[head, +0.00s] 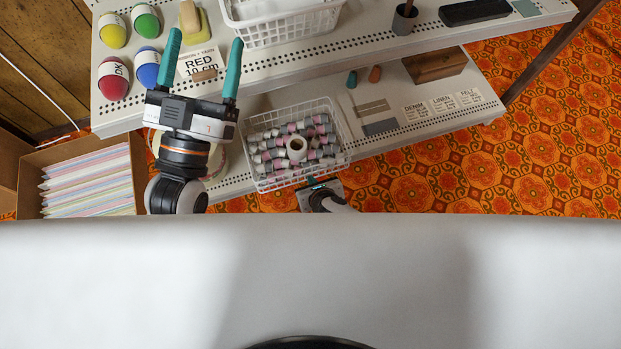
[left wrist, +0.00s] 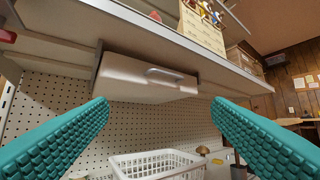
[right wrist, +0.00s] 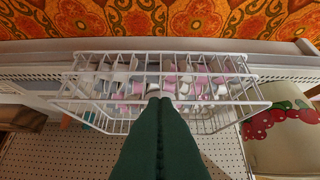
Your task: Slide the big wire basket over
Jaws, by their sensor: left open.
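The big white wire basket (head: 343,150) stands on the lower shelf, filled with grey and pink rolls and one pale spool on top. In the right wrist view the basket (right wrist: 245,100) fills the middle, its wires close to my fingertips. My right gripper (head: 313,181) is at the basket's near side, low, partly hidden in the head view. In the right wrist view its dark green fingers (right wrist: 160,98) are together, with their tips at the basket wires; contact is unclear. My left gripper (head: 205,38) is open and empty over the upper shelf, left of the basket.
The upper shelf (head: 330,52) holds coloured egg shapes (head: 147,67), a white basket (head: 290,27) and a dark cup (head: 405,18). A brown block (head: 434,65) and labels lie right on the lower shelf. A box of striped sheets (head: 88,180) stands left.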

